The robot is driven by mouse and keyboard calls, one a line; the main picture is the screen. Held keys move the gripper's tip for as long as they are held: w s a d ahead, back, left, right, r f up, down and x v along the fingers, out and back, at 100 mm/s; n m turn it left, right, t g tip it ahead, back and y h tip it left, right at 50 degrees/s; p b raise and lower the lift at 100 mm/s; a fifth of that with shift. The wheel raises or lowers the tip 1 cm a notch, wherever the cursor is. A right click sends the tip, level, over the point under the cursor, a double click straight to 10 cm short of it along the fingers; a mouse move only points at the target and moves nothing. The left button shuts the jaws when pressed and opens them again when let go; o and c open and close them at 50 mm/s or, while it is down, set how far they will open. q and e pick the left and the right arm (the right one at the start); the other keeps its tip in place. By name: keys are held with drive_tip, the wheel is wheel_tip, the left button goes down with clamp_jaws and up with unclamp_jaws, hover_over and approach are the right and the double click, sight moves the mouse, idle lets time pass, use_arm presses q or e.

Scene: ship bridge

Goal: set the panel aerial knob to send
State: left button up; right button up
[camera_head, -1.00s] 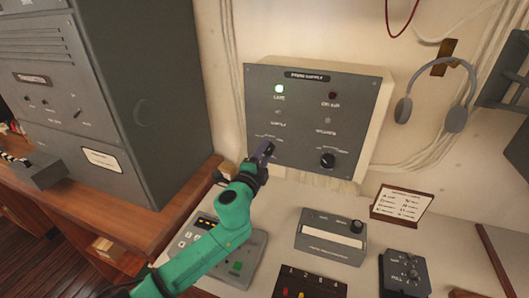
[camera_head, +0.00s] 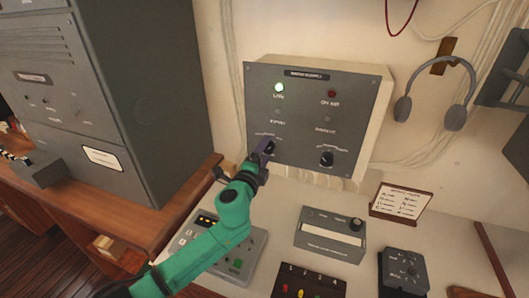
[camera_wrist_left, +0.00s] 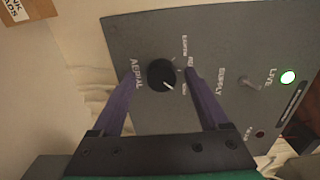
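The grey panel (camera_head: 300,105) is mounted on the wall. Its aerial knob (camera_wrist_left: 162,75) is round and black with a white pointer mark, which points to the lower right in the left wrist view. Small position labels (camera_wrist_left: 184,65) beside the knob are too blurred to read surely. My left gripper (camera_head: 265,149) is at the panel's lower left and hides the knob in the head view. In the left wrist view its two purple fingers (camera_wrist_left: 162,82) stand apart on either side of the knob, with visible gaps. My right gripper is not in view.
A second black knob (camera_head: 327,158) sits lower right on the panel. A green lamp (camera_head: 279,87) is lit; a red lamp (camera_head: 332,94) looks dark. Below, the desk holds a grey box (camera_head: 331,235) and a keypad unit (camera_head: 240,262). A headset (camera_head: 440,95) hangs at right.

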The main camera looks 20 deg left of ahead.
use_arm(q)
drive_tip(key=s+a+b, duration=0.1)
drive_tip(key=s+b, duration=0.2)
drive_tip(key=s, duration=1.1)
drive_tip(key=shift+s+b, duration=0.25)
drive_tip(key=shift+b, duration=0.1)
